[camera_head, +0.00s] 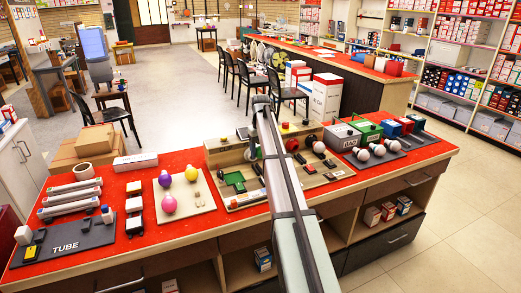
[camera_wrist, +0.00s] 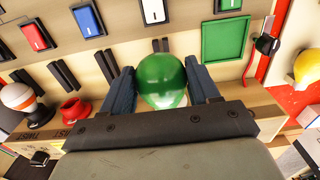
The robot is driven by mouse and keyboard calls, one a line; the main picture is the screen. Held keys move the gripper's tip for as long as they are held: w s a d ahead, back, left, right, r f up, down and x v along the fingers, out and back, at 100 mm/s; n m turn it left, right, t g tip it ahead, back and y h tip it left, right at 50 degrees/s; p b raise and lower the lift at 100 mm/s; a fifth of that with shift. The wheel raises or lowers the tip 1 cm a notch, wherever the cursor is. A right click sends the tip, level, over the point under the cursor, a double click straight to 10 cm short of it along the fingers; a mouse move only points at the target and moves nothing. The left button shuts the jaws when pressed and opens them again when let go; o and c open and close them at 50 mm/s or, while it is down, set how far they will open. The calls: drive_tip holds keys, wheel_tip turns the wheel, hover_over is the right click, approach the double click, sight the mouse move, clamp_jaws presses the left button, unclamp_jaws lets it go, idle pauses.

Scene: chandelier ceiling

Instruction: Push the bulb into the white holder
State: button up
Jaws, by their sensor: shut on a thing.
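A glossy green bulb (camera_wrist: 162,78) sits between the two blue-grey fingers of my gripper (camera_wrist: 160,70) in the wrist view. The fingers are shut on its sides. A pale patch shows at the bulb's lower edge; I cannot tell whether it is the bulb's base or the white holder. No white holder shows clearly, and the space below the bulb is hidden by the gripper body. A red holder (camera_wrist: 75,109) stands left of the gripper, with an orange and white bulb (camera_wrist: 18,97) beyond it. In the head view my arm hides the gripper and green bulb.
A wooden panel (camera_wrist: 110,65) carries red, blue and white switches and a green frame (camera_wrist: 226,40) close to the gripper. A yellow bulb (camera_wrist: 308,66) lies at the right. The red counter (camera_head: 110,228) also holds a bulb board (camera_head: 205,204), tubes and boxes.

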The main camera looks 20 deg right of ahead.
drive_tip(key=shift+f, duration=3.55)
drive_tip(key=shift+w+f, duration=0.1)
drive_tip(key=shift+w, duration=1.55)
drive_tip(key=o, duration=1.1)
wheel_tip(320, 180, up, 14)
drive_tip(key=shift+f, duration=0.1)
